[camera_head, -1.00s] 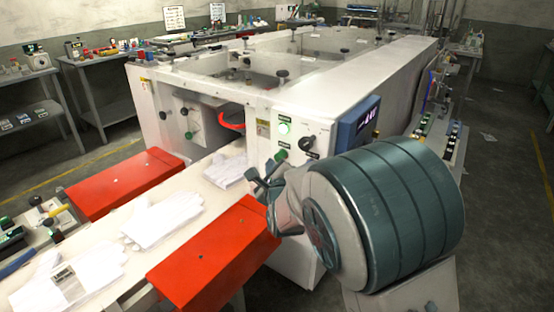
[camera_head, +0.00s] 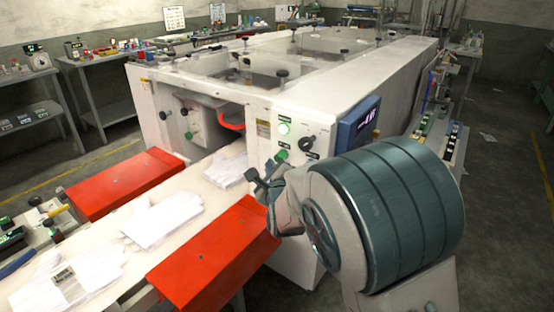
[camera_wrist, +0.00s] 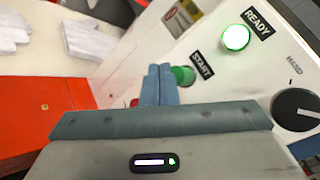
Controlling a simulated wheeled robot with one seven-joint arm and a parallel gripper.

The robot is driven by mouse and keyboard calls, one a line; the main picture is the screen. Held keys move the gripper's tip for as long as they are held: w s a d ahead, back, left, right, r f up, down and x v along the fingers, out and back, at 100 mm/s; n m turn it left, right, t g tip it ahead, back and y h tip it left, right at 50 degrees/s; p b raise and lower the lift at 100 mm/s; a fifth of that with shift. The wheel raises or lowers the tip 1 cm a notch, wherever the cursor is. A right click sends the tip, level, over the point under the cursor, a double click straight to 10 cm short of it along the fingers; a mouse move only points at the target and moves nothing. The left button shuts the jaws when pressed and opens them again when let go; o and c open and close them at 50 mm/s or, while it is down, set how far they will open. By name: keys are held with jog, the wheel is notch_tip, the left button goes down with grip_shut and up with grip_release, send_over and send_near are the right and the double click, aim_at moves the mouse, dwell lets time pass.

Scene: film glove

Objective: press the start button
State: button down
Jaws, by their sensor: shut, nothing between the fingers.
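The green start button (camera_wrist: 184,75) is on the white machine's front panel, below and left of its START label (camera_wrist: 203,65) in the wrist view. It also shows in the head view (camera_head: 281,156), just above my gripper. My gripper (camera_wrist: 160,70) is shut and empty. In the wrist view its blue-grey fingertips overlap the left side of the button; I cannot tell whether they touch it. In the head view my gripper (camera_head: 257,178) is below and left of the button, close to the panel.
Above the button are a lit READY lamp (camera_wrist: 235,37) and, to the right, a black knob (camera_wrist: 297,109). A blue screen box (camera_head: 358,124) is at the panel's right. Red covers (camera_head: 215,255) flank the conveyor (camera_head: 190,220), where white gloves (camera_head: 160,220) lie.

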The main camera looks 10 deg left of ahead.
jog(key=shift+w+f+b, duration=0.1)
jog(key=shift+w+b, duration=0.1)
jog(key=shift+b, duration=0.3)
jog(key=shift+w+d+b, duration=0.15)
jog(key=shift+w+b, duration=0.05)
jog(key=shift+b, duration=0.15)
jog(key=shift+w+d+b, duration=0.2)
jog(key=shift+w+b, duration=0.2)
jog(key=shift+b, duration=0.2)
dwell(0.9)
jog(key=shift+s+a, duration=0.1)
jog(key=shift+s+a+b, duration=0.25)
jog(key=shift+s+b, duration=0.25)
jog(key=shift+s, duration=0.2)
jog(key=shift+s+a+b, duration=0.25)
jog(key=shift+s+a, duration=0.05)
jog(key=shift+s, duration=0.45)
jog(key=shift+s+a+b, duration=0.2)
jog(key=shift+s+a, duration=0.15)
jog(key=shift+s, duration=0.45)
jog(key=shift+s+a+b, duration=0.25)
jog(key=shift+s+a, duration=0.05)
jog(key=shift+s, duration=0.45)
